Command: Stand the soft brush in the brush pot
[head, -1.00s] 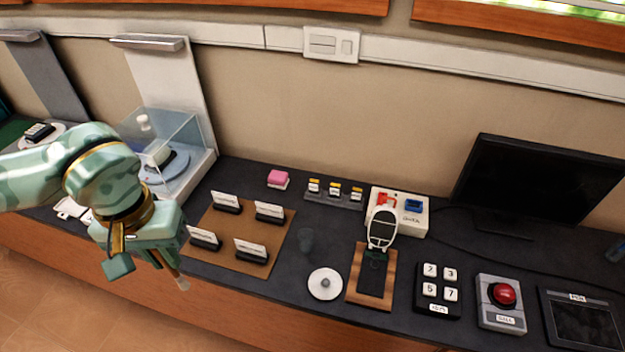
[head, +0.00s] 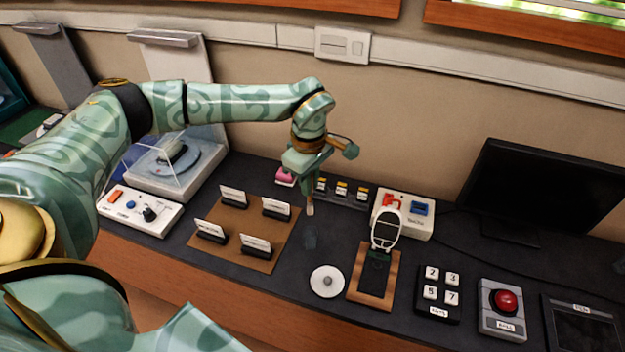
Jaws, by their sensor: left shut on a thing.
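My left gripper (head: 311,172) is shut on the soft brush (head: 310,206), which hangs upright with its pale tip pointing down. The upper part of the brush is hidden by the gripper. My right gripper is out of view.
A brown mat (head: 228,257) with several card holders lies left of the pot. A white disc (head: 327,282) and a wooden stand (head: 368,293) are in front and right.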

